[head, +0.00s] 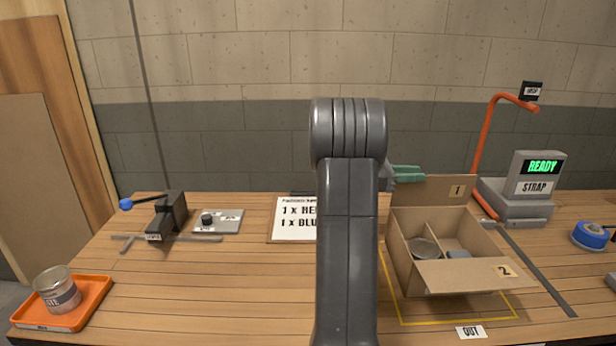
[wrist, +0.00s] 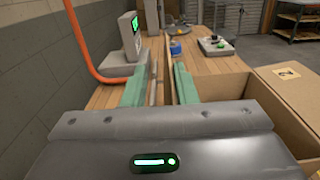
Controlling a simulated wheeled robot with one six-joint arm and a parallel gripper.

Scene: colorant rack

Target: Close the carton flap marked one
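The open cardboard carton (head: 405,262) stands right of centre on the bench. Its flap marked 1 (head: 448,190) stands up at the back edge. The flap marked 2 (head: 462,276) is folded outward at the front, and it also shows in the wrist view (wrist: 290,82). My gripper (head: 408,174), with green fingers, is at the left end of flap 1, near its top edge. In the wrist view my fingers (wrist: 162,65) are apart, with flap 1 (wrist: 167,60) edge-on between them. I cannot tell whether either finger touches it.
Inside the carton is a round tin (head: 425,249) beside a divider. A strap machine (head: 515,205) reading READY and an orange post (head: 482,140) stand behind and right. A blue tape roll (head: 590,236) is far right. An orange tray (head: 88,305) with a can is front left.

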